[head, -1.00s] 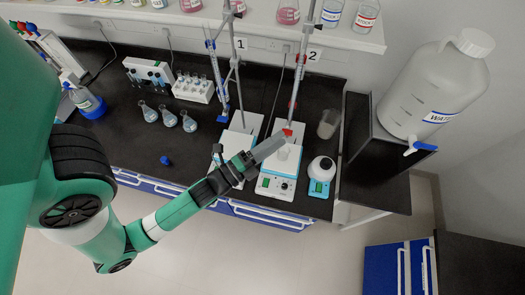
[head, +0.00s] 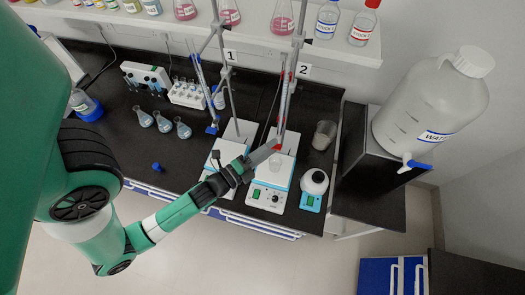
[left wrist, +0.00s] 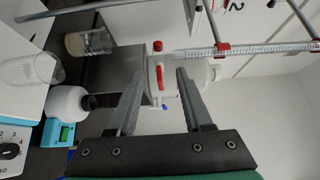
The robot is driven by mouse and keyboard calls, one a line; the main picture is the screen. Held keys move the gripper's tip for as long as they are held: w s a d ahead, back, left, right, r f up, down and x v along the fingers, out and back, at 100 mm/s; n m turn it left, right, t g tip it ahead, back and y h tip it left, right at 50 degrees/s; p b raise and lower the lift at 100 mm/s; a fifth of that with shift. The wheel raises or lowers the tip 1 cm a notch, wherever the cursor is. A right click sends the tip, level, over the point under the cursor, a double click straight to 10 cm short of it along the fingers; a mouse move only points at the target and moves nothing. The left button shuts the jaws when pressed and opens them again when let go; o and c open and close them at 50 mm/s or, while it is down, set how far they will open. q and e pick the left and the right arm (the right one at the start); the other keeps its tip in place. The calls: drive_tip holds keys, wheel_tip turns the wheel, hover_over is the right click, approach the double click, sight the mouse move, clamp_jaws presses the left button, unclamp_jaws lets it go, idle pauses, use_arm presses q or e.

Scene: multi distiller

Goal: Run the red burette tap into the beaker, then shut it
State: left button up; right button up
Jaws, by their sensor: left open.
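The red burette tap (head: 278,146) is at the lower end of the burette (head: 286,98) on stand 2. In the left wrist view the red tap handle (left wrist: 160,79) stands crosswise to the burette tube (left wrist: 270,48). My left gripper (head: 266,152) is open, and its fingers (left wrist: 160,85) lie on either side of the handle in the picture. I cannot tell whether they touch it. The beaker (head: 276,162) stands on the white hot plate (head: 268,184) below the tap and shows at the left edge of the wrist view (left wrist: 22,72). My right gripper is out of view.
A second burette with a blue tap (head: 212,128) stands left at stand 1. A glass with cloudy contents (head: 324,134) and a white round vessel on a blue-based device (head: 314,182) stand right of the hot plate. The water carboy (head: 430,110) is farther right.

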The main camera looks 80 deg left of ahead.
use_arm(q)
drive_tip(key=shift+w+a, duration=0.25)
drive_tip(key=shift+w, duration=0.35)
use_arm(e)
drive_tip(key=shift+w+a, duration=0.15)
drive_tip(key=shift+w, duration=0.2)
use_arm(q)
drive_tip(key=shift+s, duration=0.1)
clamp_jaws()
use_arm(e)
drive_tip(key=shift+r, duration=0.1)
